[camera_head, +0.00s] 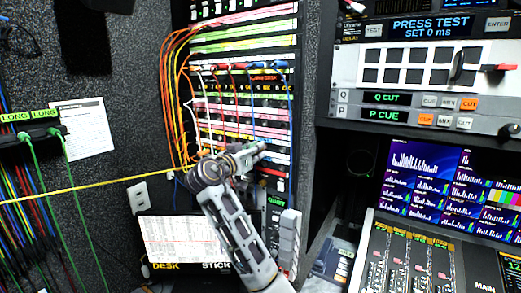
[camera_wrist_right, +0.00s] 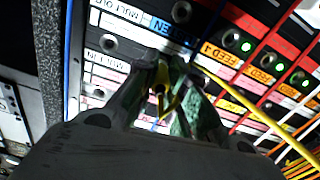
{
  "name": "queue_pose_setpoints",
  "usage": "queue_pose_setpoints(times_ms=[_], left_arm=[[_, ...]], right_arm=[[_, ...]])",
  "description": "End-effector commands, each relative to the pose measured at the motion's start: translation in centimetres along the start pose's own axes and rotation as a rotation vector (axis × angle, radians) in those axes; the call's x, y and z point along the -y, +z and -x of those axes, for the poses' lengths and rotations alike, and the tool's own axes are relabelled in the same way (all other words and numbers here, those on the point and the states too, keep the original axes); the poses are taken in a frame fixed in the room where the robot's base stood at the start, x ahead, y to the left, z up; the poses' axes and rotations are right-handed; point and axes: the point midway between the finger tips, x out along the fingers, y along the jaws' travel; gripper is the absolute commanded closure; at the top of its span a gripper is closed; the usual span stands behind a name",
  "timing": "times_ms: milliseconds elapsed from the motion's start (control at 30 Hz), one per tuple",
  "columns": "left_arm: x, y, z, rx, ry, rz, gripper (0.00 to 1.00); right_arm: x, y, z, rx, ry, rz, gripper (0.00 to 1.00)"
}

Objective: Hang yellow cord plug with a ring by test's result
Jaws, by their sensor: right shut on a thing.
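My right gripper (camera_head: 260,150) reaches to the patch panel (camera_head: 243,112) in the head view. In the right wrist view, the right gripper (camera_wrist_right: 172,84) is shut on the yellow cord plug (camera_wrist_right: 170,103), partly hidden between the fingers, close in front of the panel's jacks. The yellow cord (camera_head: 100,183) runs taut from the left edge to the gripper; it also shows in the right wrist view (camera_wrist_right: 245,102). A tester display (camera_head: 430,26) at upper right reads "PRESS TEST SET 0 ms". Two "LONG" labels (camera_head: 45,113) mark a rack at left, with green cords hanging there. My left gripper is not in view.
Several orange, red, white and blue cords (camera_head: 175,90) are plugged into the panel, crowding its left side. A mixing console (camera_head: 410,255) and monitors (camera_head: 425,175) fill the right. Several coloured cords hang at far left.

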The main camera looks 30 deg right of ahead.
Motion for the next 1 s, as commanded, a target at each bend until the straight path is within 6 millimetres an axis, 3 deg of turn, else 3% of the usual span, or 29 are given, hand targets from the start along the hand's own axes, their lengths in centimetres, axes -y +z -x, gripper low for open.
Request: queue_pose_setpoints(times_ms=[1000], left_arm=[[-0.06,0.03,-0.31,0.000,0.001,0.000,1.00]], right_arm=[[0.03,0.04,0.81,0.001,-0.001,0.000,1.00]])
